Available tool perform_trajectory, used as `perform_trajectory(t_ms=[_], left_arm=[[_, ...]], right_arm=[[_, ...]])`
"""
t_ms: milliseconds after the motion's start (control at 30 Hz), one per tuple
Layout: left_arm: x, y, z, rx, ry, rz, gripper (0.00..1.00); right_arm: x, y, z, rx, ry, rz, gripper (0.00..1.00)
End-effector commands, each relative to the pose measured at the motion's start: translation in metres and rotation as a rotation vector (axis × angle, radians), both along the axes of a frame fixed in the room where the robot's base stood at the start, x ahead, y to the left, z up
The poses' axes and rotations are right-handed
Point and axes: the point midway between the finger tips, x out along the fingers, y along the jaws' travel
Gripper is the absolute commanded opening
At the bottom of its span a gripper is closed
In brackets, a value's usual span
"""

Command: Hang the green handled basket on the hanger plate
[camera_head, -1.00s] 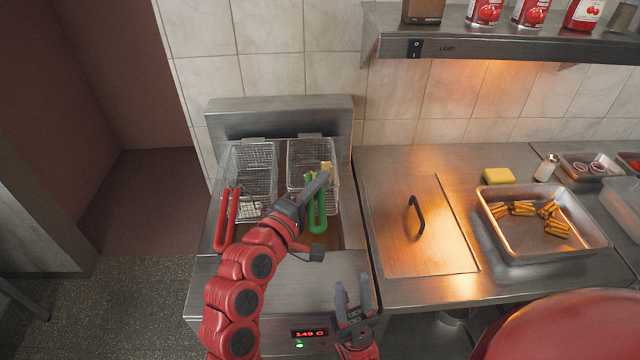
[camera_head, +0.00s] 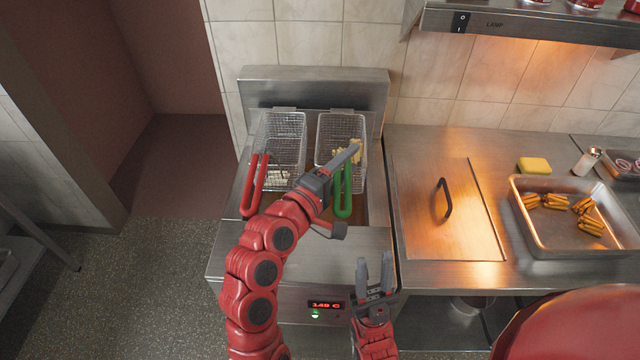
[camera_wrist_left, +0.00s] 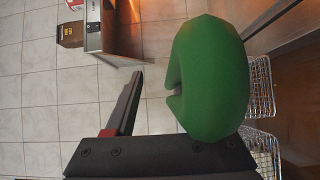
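The green-handled basket (camera_head: 341,127) sits in the right side of the fryer, with yellow food in it. Its green handle (camera_head: 343,200) points toward me. A grey upright plate (camera_head: 315,88) stands at the fryer's back, behind the baskets; I take it as the hanger plate. My left gripper (camera_head: 345,163) is over the basket's front end, beside the handle. In the left wrist view the green handle (camera_wrist_left: 208,80) is very close. One dark finger (camera_wrist_left: 128,102) stands clear of it; the other finger is hidden. My right gripper (camera_head: 375,272) is open and empty before the fryer front.
A red-handled basket (camera_head: 279,145) sits left in the fryer, its red handle (camera_head: 256,185) near my left arm. A lidded metal counter (camera_head: 450,215) lies right of the fryer, with a food tray (camera_head: 560,250) beyond it. A shelf (camera_head: 540,24) overhangs the counter.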

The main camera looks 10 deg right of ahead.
Motion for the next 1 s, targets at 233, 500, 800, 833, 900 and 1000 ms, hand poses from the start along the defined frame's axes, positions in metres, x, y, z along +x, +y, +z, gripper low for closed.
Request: perform_trajectory(t_ms=[233, 500, 800, 833, 900, 1000], left_arm=[[-0.028, 0.039, -0.004, -0.004, -0.001, 0.005, 0.52], [-0.060, 0.081, 0.007, 0.008, 0.006, 0.005, 0.52], [-0.090, 0.119, 0.003, 0.002, 0.007, 0.005, 0.52], [-0.092, 0.121, 0.002, 0.002, 0.005, 0.005, 0.52], [-0.096, 0.126, 0.002, 0.001, 0.003, 0.004, 0.52], [-0.099, 0.130, 0.001, -0.001, 0.001, 0.003, 0.52]], right_arm=[[0.000, 0.000, -0.020, 0.000, 0.000, 0.000, 0.39], [0.000, 0.000, 0.033, 0.000, -0.001, 0.000, 0.39], [0.000, 0.000, 0.071, 0.000, 0.000, 0.000, 0.39], [0.000, 0.000, 0.073, 0.000, 0.000, 0.000, 0.39], [0.000, 0.000, 0.076, 0.000, 0.000, 0.000, 0.39], [0.000, 0.000, 0.078, 0.000, 0.000, 0.000, 0.39]])
